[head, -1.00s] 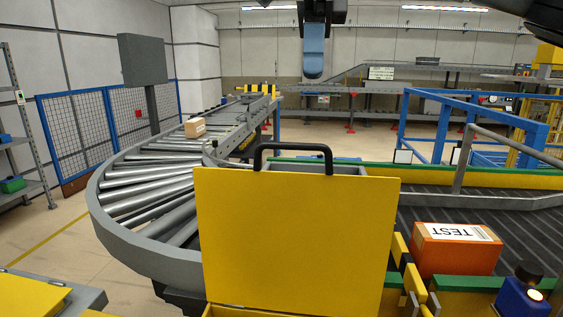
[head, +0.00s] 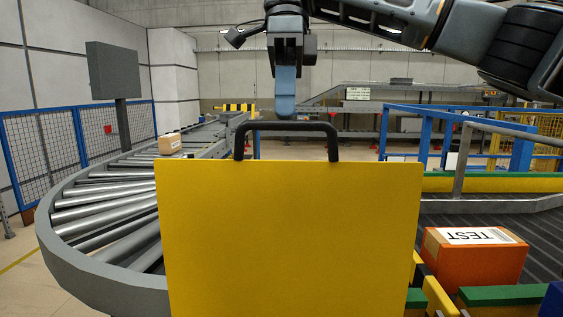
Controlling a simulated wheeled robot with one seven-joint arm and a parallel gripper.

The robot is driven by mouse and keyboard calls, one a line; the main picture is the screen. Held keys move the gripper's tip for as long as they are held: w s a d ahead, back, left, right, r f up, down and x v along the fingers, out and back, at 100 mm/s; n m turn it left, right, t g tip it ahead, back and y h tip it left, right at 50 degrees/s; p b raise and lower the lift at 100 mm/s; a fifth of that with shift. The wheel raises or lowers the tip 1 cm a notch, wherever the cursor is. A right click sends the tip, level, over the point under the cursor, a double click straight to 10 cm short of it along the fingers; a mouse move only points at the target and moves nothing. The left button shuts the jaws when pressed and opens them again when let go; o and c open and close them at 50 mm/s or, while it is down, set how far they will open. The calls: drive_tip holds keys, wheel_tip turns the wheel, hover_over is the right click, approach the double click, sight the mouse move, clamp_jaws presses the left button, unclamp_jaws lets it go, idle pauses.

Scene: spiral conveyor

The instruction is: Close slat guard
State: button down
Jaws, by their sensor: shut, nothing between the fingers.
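The slat guard is a flat yellow panel (head: 288,240) standing upright, raised, in the middle of the head view. A black bar handle (head: 288,127) is fixed along its top edge. My gripper (head: 285,103) hangs down from above with its blue fingers shut and empty. In the picture its tips lie just above the handle; whether they touch it or are behind it I cannot tell. The guard's lower edge and hinge are out of view.
A curved grey roller conveyor (head: 95,270) runs on the left, carrying a small cardboard box (head: 170,143). An orange box marked TEST (head: 474,262) sits on the dark belt at right. Blue railings (head: 470,125) stand behind it.

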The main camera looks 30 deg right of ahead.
drive_tip(key=s+a+f+b, duration=0.1)
drive_tip(key=s+a+f, duration=0.3)
drive_tip(key=s+f, duration=0.2)
drive_tip(key=shift+f, duration=0.25)
idle(0.3)
